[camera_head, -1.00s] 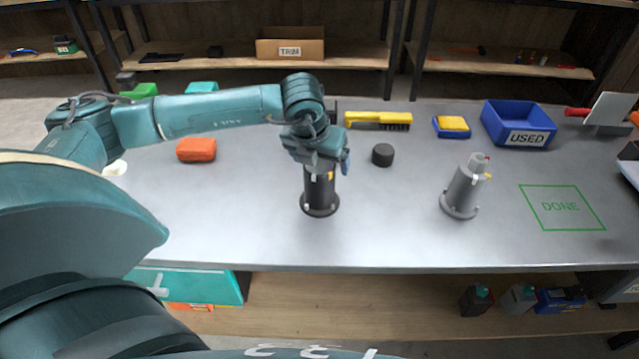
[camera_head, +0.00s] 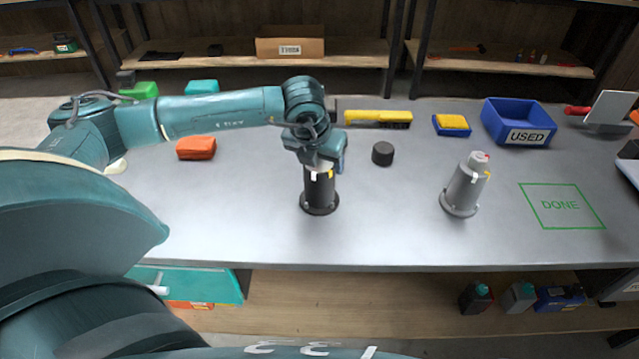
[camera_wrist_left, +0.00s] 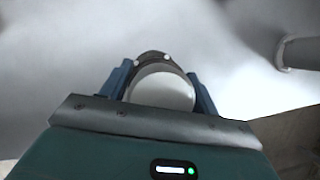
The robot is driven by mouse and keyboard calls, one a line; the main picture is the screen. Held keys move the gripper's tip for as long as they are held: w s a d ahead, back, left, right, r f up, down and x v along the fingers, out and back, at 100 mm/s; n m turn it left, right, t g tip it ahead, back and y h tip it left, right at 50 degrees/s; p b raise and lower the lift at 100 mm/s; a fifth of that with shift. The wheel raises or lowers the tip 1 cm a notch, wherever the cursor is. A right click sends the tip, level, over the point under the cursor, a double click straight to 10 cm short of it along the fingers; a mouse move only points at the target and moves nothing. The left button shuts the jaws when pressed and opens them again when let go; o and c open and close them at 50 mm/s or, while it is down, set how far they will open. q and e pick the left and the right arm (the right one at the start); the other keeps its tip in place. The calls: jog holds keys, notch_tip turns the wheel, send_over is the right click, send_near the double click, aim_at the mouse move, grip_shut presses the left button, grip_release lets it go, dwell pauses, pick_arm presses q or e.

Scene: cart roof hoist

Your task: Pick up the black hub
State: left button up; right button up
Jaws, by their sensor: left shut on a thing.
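The black hub (camera_head: 319,193) stands upright on the grey table in the head view, left of the grey hub. It has a round flange at its base and small white and yellow tabs near its top. My left gripper (camera_head: 320,162) is above it, pointing down, and is shut on its upper end. In the left wrist view, my blue fingers lie on both sides of a pale round top (camera_wrist_left: 162,88), with a dark flange edge behind it. The gripper hides part of the hub's top. Whether the base touches the table is hard to tell. My right gripper is not in view.
The grey hub (camera_head: 464,189) stands to the right, near the green DONE outline (camera_head: 561,206). A small black cylinder (camera_head: 383,153) is close by on the right. A yellow brush (camera_head: 378,118), a sponge tray (camera_head: 451,125) and the blue USED bin (camera_head: 519,122) line the back.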

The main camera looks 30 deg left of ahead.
pick_arm(q)
jog(key=shift+w+r, duration=0.1)
grip_shut()
